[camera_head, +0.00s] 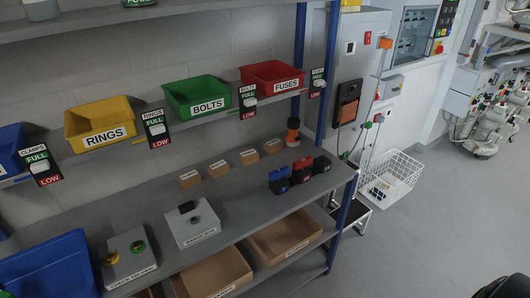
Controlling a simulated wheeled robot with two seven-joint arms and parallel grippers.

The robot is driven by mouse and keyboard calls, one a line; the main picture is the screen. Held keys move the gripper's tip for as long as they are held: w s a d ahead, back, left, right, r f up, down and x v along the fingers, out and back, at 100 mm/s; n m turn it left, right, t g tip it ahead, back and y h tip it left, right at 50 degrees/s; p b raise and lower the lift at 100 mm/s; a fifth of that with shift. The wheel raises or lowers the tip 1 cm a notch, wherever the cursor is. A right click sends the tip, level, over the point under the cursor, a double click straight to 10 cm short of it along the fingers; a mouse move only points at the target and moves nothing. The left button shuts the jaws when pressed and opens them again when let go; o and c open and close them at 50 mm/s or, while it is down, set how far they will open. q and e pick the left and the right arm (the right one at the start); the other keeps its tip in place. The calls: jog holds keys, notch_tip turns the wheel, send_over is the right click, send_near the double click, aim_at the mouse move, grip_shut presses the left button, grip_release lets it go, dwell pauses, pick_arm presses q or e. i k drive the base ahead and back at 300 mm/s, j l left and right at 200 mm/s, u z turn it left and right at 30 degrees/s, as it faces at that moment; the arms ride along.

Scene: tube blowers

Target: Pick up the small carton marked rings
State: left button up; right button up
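Several small brown cartons stand in a slanting row on the grey shelf (255,190): one at the left (190,179), a second (218,169), a third (249,157) and one at the right end (272,146). Each has a small white label, too small to read, so I cannot tell which is marked rings. A yellow bin labelled RINGS (100,134) sits on the rail above them. Neither of my grippers can be made out in the head view. A dark shape cut off at the bottom right corner may be part of my arm.
A grey box with a black top piece (192,224) and a button box (129,260) stand in front of the cartons. Blue posts flank the shelf's right end.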

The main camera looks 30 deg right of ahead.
aim_at(250, 157)
jog(key=l, duration=0.45)
jog(key=k+l+u, duration=0.15)
jog(key=l, duration=0.8)
jog(key=k+l+u, duration=0.1)
jog(key=l, duration=0.35)
jog(key=k+l+u, duration=0.1)
jog(key=l, duration=0.35)
jog(key=k+l, duration=0.15)
jog(key=l, duration=0.3)
